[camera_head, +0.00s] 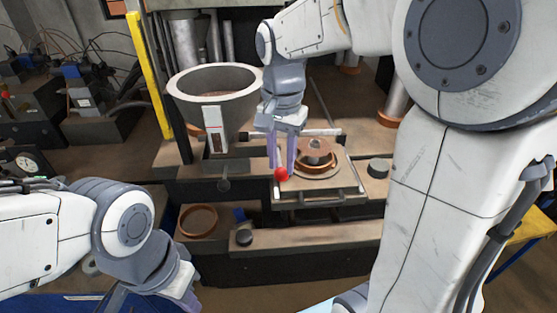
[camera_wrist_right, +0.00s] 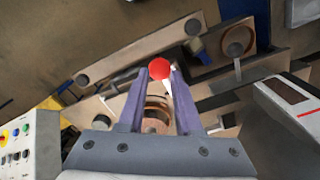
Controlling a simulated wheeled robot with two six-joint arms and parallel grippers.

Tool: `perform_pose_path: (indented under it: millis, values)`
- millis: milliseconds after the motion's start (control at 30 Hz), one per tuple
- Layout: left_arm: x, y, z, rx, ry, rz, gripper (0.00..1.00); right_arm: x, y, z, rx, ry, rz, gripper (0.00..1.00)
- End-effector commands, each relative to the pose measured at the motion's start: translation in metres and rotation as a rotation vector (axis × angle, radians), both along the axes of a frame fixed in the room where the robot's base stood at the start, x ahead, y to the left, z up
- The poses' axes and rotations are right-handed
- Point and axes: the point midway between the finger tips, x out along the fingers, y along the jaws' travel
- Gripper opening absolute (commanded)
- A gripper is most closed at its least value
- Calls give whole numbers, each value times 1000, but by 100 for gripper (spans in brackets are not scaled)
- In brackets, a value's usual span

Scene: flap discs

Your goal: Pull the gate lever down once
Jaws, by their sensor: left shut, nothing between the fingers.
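The red ball knob (camera_head: 281,174) of the lever is at the front left of the round fixture in the head view. It also shows in the right wrist view (camera_wrist_right: 159,68). My right gripper (camera_head: 281,165) points down at it, with its two purple fingers apart and their tips on either side of the knob. Whether they touch it is unclear. Most of the lever's arm is hidden. My left gripper (camera_head: 182,294) is shut and empty at the bottom left, away from the lever, with its tips partly cut off.
A grey funnel hopper (camera_head: 214,82) stands left of my right gripper, beside a yellow post (camera_head: 148,75). A round copper-coloured fixture (camera_head: 317,158) sits just right of the knob. A brown ring (camera_head: 198,220) lies lower left. A button panel (camera_wrist_right: 18,140) shows in the wrist view.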

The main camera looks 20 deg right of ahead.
Motion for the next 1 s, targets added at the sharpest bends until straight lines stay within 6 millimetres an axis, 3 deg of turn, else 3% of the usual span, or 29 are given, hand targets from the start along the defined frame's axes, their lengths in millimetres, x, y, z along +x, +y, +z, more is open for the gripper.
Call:
perform_pose_path:
  millis: [1000]
  values:
    - [0, 0, -46, 0, 0, -3, 0, 1, 1, -64, 3, -3, 0, 30]
